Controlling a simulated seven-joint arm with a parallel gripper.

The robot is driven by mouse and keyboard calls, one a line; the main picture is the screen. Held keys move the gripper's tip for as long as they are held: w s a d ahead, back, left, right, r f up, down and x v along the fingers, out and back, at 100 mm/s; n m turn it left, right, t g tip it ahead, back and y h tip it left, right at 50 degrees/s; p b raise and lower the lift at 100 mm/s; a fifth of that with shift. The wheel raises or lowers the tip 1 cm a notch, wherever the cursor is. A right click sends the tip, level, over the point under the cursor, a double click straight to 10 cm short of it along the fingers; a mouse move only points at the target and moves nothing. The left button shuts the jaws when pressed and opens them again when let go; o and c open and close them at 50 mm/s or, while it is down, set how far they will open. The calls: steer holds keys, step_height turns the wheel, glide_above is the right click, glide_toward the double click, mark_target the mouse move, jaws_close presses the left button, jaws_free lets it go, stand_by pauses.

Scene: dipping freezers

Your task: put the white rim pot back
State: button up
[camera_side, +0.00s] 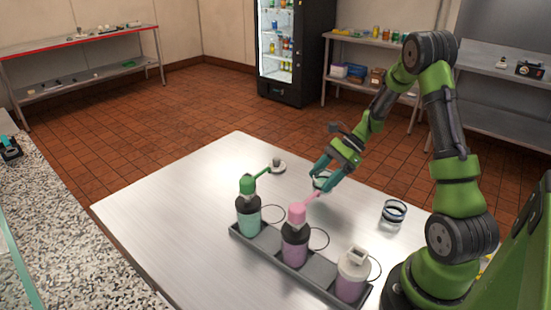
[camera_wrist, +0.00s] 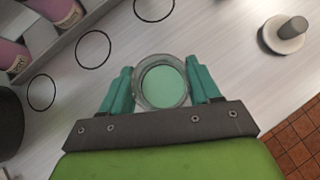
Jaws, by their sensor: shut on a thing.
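My gripper (camera_wrist: 160,88) is shut on a round clear pot with a pale rim (camera_wrist: 138,88) and light green contents (camera_wrist: 165,85). One teal finger is on each side of it. In the side view my gripper (camera_side: 325,172) holds the pot behind the pink-topped dispenser, partly hidden by the fingers. It seems to be above the table, but its exact height is hard to tell. A second glass pot with a dark rim (camera_side: 393,211) stands to the right on the table.
A grey tray (camera_side: 268,256) holds a green-topped dispenser (camera_side: 248,215), a pink-topped one (camera_side: 295,245) and a white-topped one (camera_side: 352,278). Black outlined circles (camera_wrist: 93,48) lie beside them. A white disc with a grey knob (camera_wrist: 285,43) sits on the table. The table's left is clear.

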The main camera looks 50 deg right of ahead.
steer(key=w+a, duration=0.2)
steer(key=a, duration=0.2)
steer(key=w+a, duration=0.2)
steer(key=a, duration=0.2)
steer(key=w+a, duration=0.2)
steer(key=a, duration=0.3)
steer(key=w+a, duration=0.1)
steer(key=shift+w+a, duration=0.15)
steer(key=shift+a, duration=0.15)
steer(key=shift+d+f, duration=0.15)
steer(key=shift+f, duration=0.65)
steer(key=shift+d+f, duration=0.15)
steer(key=shift+f, duration=0.6)
steer(key=shift+f, duration=0.1)
steer(key=o, duration=1.2)
steer(key=shift+f, duration=0.1)
steer(key=shift+c, duration=0.2)
steer(key=shift+d, duration=0.1)
